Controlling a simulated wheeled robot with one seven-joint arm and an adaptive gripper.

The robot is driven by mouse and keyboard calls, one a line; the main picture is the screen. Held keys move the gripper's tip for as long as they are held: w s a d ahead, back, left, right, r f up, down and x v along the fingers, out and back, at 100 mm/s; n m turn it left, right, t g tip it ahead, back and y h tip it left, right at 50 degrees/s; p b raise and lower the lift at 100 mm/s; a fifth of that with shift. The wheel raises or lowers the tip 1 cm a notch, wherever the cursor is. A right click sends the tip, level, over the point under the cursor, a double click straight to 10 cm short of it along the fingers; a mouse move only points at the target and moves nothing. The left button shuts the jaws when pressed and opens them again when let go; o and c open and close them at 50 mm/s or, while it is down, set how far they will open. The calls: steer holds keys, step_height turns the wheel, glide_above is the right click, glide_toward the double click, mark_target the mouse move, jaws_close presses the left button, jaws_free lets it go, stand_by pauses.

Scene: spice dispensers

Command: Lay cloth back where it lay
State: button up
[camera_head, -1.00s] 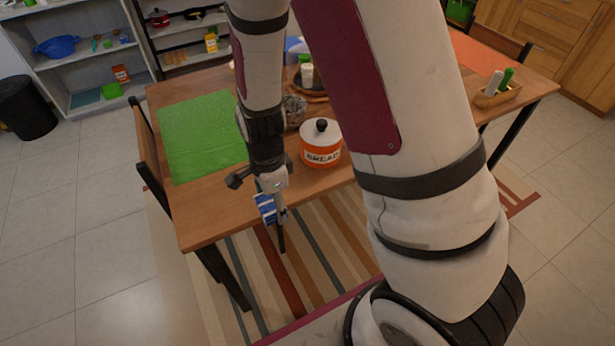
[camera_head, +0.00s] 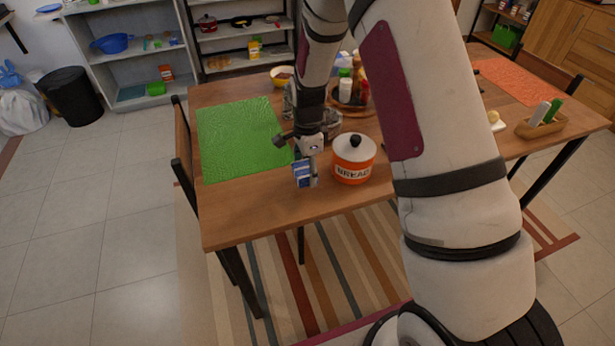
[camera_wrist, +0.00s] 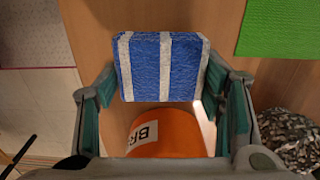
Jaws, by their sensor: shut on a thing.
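A blue cloth with white stripes (camera_head: 301,174) is folded into a small block. It also shows in the wrist view (camera_wrist: 158,70), between the two fingers. My gripper (camera_head: 309,182) is shut on the cloth at the front part of the wooden table (camera_head: 250,210). In the wrist view my gripper (camera_wrist: 160,98) has a finger at each side of the cloth. I cannot tell whether the cloth touches the table top. The cloth is just left of the orange bread canister (camera_head: 353,170), which also shows in the wrist view (camera_wrist: 170,137).
A green placemat (camera_head: 235,140) lies behind and left of the cloth. A chair (camera_head: 180,150) stands at the table's left side. A patterned grey object (camera_wrist: 285,140) sits near the canister. A wooden holder (camera_head: 540,127) stands at the right. The front left table strip is bare.

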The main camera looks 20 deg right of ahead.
mark_target(307, 177)
steer(key=shift+f, duration=1.65)
steer(key=shift+f, duration=0.1)
steer(key=o, duration=1.1)
